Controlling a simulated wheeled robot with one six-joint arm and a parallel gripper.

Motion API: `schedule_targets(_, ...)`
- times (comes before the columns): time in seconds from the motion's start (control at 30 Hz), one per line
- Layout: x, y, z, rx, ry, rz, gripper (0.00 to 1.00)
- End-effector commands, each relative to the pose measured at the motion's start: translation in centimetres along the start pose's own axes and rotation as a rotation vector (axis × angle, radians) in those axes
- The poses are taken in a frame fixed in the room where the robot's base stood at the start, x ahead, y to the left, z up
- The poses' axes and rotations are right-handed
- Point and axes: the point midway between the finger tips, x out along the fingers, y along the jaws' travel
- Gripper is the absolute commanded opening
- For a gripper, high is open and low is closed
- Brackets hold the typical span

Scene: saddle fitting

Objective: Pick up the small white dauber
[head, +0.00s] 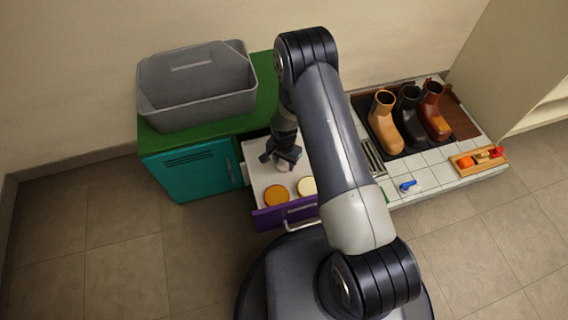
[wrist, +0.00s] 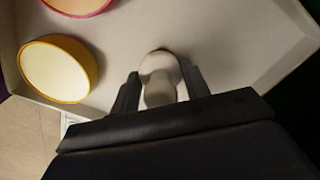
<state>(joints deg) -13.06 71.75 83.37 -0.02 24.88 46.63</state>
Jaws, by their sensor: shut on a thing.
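The small white dauber (wrist: 159,80) is between my gripper's two fingers in the wrist view. My gripper (wrist: 160,88) is shut on it, with one dark finger on each side. The dauber's rounded head shows past the fingertips, over the pale floor of the open drawer. In the head view my gripper (head: 284,158) points down into the drawer (head: 256,165). I cannot make out the dauber clearly there, as the gripper covers it.
The drawer has a purple front (head: 284,214) and holds an orange round tin (head: 276,196) and a cream round tin (head: 307,187). A grey bin (head: 198,90) stands on the green-topped cabinet. Boots (head: 409,120) stand on a tray at right, near a wooden caddy (head: 478,160).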

Motion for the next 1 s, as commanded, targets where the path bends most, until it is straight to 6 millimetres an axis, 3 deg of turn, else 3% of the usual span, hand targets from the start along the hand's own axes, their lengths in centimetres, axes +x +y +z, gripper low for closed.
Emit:
schedule_targets(0.27,-0.6,0.0,0.0,0.0,0.001,-0.001,0.18)
schedule_targets(0.7,-8.6,-0.1,-0.1,0.0,0.002,-0.002,0.18)
schedule_targets(1.0,-10.1,0.0,0.0,0.0,0.0,0.0,0.18)
